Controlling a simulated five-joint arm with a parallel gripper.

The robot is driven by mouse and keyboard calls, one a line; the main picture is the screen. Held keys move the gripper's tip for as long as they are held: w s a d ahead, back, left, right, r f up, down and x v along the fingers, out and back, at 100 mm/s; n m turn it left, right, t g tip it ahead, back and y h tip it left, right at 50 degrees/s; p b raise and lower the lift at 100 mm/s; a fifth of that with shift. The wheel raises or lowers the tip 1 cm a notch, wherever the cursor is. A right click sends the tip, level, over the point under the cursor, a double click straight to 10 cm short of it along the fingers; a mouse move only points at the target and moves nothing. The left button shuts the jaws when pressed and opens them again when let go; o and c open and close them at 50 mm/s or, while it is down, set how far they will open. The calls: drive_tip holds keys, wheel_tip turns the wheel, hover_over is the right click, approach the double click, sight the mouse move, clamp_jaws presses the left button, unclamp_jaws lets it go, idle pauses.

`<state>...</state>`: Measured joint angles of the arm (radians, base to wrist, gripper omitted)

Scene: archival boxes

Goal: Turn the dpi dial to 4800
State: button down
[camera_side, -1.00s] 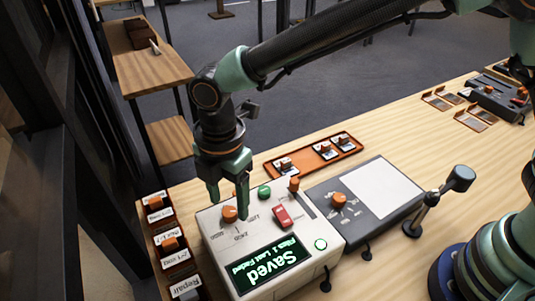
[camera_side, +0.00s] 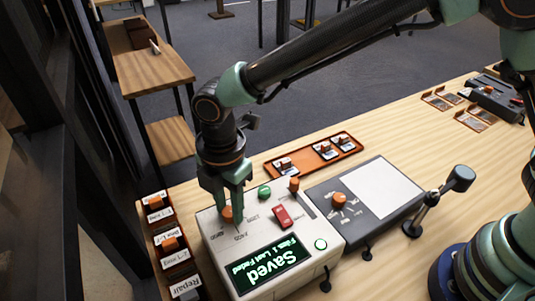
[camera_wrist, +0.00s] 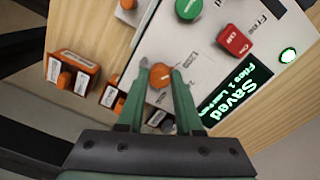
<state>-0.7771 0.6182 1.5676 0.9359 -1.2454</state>
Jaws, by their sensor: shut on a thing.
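The dpi dial is an orange round knob (camera_side: 227,214) on the top left of the pale scanner box (camera_side: 222,252). Printed numbers sit around it, too small to read surely. My gripper (camera_side: 232,212) points down over the dial, its fingers on either side of it. In the wrist view my gripper (camera_wrist: 162,70) is shut on the orange dial (camera_wrist: 161,75), one green finger at each side. The fingers hide part of the dial in the side view. The scanner's screen (camera_side: 268,264) reads "Saved" with a smaller line under it.
A green button (camera_side: 264,192), a red switch (camera_side: 281,216) and an orange slider knob (camera_side: 294,184) stand close by on the scanner. A grey unit (camera_side: 375,190) with another orange dial is to the right. Labelled trays (camera_side: 172,243) line the left side; an orange tray (camera_side: 318,156) lies behind.

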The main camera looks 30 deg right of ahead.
drive_tip(key=m, duration=0.5)
drive_tip(key=shift+m, duration=0.3)
drive_tip(key=m, duration=0.6)
drive_tip(key=shift+s+a+r, duration=0.1)
drive_tip(key=m, duration=0.6)
drive_tip(key=shift+m, duration=0.4)
drive_tip(key=m, duration=0.5)
drive_tip(key=c, duration=0.6)
unclamp_jaws()
